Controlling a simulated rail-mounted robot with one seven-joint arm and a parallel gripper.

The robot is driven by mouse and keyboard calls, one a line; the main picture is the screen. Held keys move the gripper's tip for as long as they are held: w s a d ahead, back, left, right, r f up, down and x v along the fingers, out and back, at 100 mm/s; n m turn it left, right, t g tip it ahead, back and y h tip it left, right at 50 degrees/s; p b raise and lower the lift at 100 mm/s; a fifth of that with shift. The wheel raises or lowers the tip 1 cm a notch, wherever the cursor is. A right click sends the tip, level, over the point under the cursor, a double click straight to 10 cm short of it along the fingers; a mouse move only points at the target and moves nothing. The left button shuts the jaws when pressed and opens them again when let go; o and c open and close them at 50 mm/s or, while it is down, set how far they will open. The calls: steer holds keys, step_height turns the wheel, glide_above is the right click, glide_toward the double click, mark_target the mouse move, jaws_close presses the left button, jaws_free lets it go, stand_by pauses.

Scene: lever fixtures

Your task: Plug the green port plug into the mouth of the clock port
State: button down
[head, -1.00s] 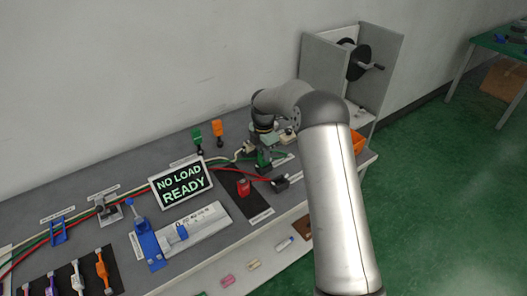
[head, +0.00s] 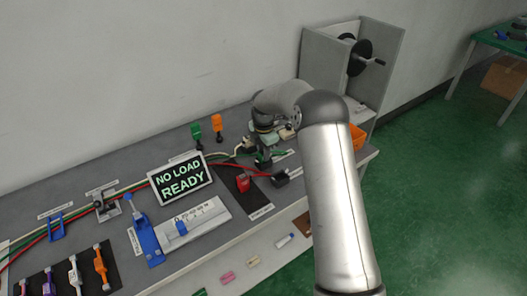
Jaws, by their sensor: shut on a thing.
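My gripper (head: 264,160) is low over the right part of the bench, at the back end of a black mat. It is small and dark in the head view, and its fingertips are partly hidden. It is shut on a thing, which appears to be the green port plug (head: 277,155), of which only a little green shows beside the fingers. A red block-like piece (head: 243,183) stands on the mat to the left. A black box (head: 281,179) sits to the right. I cannot tell which fixture is the clock port, and its mouth is not discernible.
Green (head: 196,132) and orange (head: 218,121) upright handles stand behind to the left. A sign reading NO LOAD READY (head: 180,180) stands mid-bench. Green, white and red cables run along the bench. A grey panelled stand with a black crank wheel (head: 359,57) rises at the right.

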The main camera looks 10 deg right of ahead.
steer(key=c, duration=1.1)
jaws_free()
steer(key=shift+f, duration=0.1)
steer(key=shift+c, duration=0.2)
step_height(320, 180, up, 17)
steer(key=b, duration=0.1)
steer(key=shift+r+b, duration=0.2)
steer(key=shift+b, duration=0.15)
